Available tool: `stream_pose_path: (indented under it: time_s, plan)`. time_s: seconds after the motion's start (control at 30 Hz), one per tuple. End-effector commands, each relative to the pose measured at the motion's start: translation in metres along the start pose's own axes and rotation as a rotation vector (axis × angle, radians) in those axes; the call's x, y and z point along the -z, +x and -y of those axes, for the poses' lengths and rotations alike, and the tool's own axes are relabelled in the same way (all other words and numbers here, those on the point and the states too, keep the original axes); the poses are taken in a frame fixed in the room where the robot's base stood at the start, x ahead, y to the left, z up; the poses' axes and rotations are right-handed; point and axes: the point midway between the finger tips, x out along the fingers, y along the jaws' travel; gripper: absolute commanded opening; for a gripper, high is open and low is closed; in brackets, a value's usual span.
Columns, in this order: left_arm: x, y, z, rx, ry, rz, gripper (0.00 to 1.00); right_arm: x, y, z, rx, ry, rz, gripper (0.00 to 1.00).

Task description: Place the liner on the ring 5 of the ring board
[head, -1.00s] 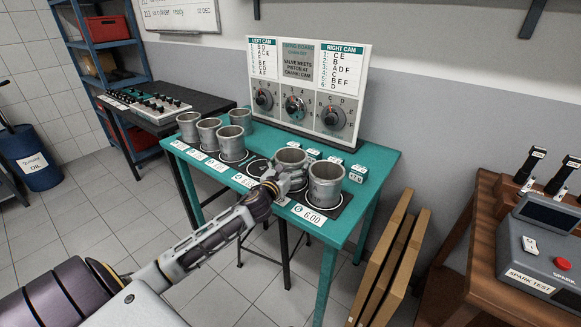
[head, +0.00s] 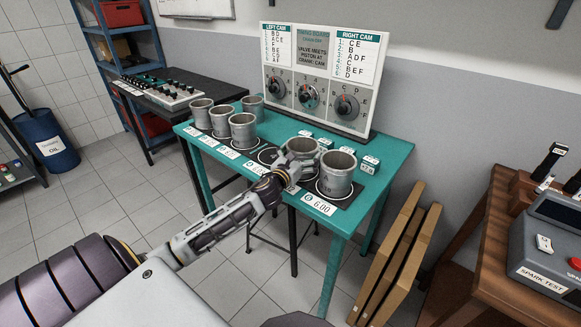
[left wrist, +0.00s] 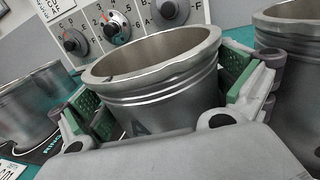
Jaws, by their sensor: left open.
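The liner (head: 303,146), a grey metal cylinder, stands upright near the right end of the teal table, on or just over the dark ring board (head: 268,155). My left gripper (head: 291,170) is at its near side. In the left wrist view the liner (left wrist: 155,85) sits between the two green-padded fingers, one on each side; the gripper is open. The ring beneath the liner is hidden, so I cannot read its number. Another liner (head: 337,174) stands to its right, behind the 6.00 label (head: 318,204). My right gripper is out of view.
Several more liners (head: 243,131) stand at the left end of the table (head: 385,150). The timing board (head: 318,80) with its dials rises behind. Small labelled blocks (head: 345,146) lie between. Brown panels (head: 405,255) lean at the right, beside a spark test bench (head: 545,255).

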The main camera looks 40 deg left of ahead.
Motion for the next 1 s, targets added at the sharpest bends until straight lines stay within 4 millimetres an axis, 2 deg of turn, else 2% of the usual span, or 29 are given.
stream_pose_path:
  time_s: [0.23, 1.0]
  plan:
    - [0.002, -0.014, 0.000, 0.000, 0.001, -0.003, 1.00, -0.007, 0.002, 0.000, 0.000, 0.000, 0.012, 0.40]
    - [0.002, -0.068, 0.000, 0.000, 0.000, -0.003, 1.00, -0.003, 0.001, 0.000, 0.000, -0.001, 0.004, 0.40]
